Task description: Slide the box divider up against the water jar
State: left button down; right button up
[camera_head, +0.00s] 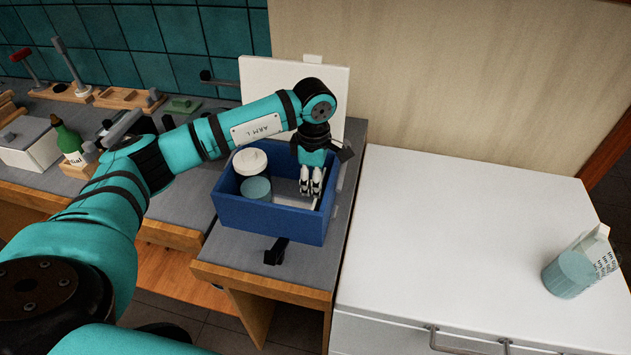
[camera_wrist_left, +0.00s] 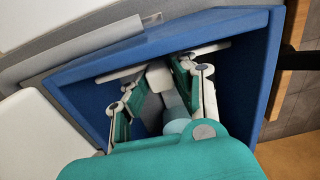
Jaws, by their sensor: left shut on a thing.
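The blue box (camera_head: 268,218) stands open on the grey bench. The pale box divider (camera_head: 318,203) shows as a thin strip inside its right part; in the left wrist view the divider (camera_wrist_left: 215,48) is a white bar with a tab. My left gripper (camera_head: 310,188) reaches down into the box and is shut on the divider's tab (camera_wrist_left: 158,75). A pale blue-topped jar (camera_head: 257,188), apparently the water jar, stands left of the gripper, apart from the divider. A white-lidded jar (camera_head: 250,161) stands behind it. The fingers hide much of the divider. My right gripper is not in view.
A white panel (camera_head: 255,78) stands behind the box. A dark object (camera_head: 276,251) is at its front. A green bottle (camera_head: 68,143) stands at the left.

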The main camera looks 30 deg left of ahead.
pick_arm(q)
jog(key=s+a+b, duration=0.2)
jog(key=a, duration=0.5)
jog(key=shift+w+a, duration=0.1)
jog(key=c, duration=1.1)
grip_release()
notch_tip(320, 180, up, 12)
jog(key=shift+r, duration=0.1)
